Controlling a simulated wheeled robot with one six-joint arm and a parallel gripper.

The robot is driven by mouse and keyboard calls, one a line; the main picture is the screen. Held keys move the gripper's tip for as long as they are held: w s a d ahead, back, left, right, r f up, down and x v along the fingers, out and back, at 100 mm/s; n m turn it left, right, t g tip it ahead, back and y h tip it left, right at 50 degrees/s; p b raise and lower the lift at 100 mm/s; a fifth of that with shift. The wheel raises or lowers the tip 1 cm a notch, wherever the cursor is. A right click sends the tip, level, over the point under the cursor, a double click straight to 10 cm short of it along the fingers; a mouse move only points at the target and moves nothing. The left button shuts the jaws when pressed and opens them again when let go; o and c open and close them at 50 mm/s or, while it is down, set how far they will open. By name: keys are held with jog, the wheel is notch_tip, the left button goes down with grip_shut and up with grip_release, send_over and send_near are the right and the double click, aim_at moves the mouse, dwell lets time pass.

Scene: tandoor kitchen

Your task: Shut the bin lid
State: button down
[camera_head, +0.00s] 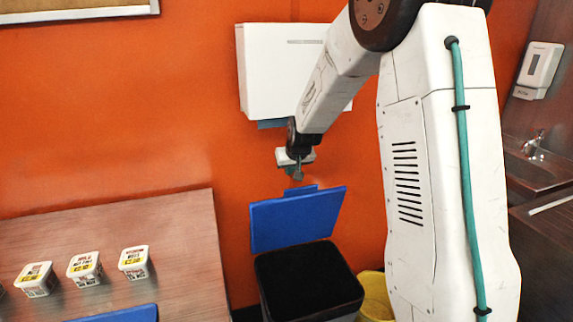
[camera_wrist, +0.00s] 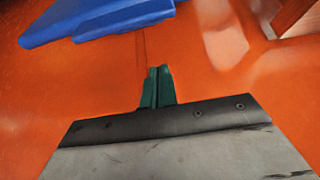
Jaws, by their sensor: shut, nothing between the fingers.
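The bin (camera_head: 310,283) is dark and stands on the floor by the orange wall, with its black inside showing. Its blue lid (camera_head: 297,219) stands raised at the back of the opening, so the bin is open. My gripper (camera_head: 298,176) is shut and empty, just above the lid's upper edge; I cannot tell if it touches. In the wrist view the closed green fingers (camera_wrist: 158,84) point at the orange wall, and the blue lid (camera_wrist: 95,18) shows beyond them at the upper left, apart from the fingertips.
A wooden counter (camera_head: 185,225) with several small white tubs (camera_head: 84,267) and a blue item (camera_head: 122,314) is left of the bin. A yellow bucket (camera_head: 374,296) stands right of it. A white dispenser (camera_head: 280,70) hangs behind my arm. A sink (camera_head: 535,165) is far right.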

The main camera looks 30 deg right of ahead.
jog(key=f, duration=0.1)
jog(key=s+f, duration=0.1)
jog(key=f, duration=0.1)
jog(key=shift+s+a, duration=0.1)
jog(key=shift+s+f, duration=0.15)
jog(key=shift+s, duration=0.1)
jog(key=shift+s+a, duration=0.2)
jog(key=shift+s, duration=0.1)
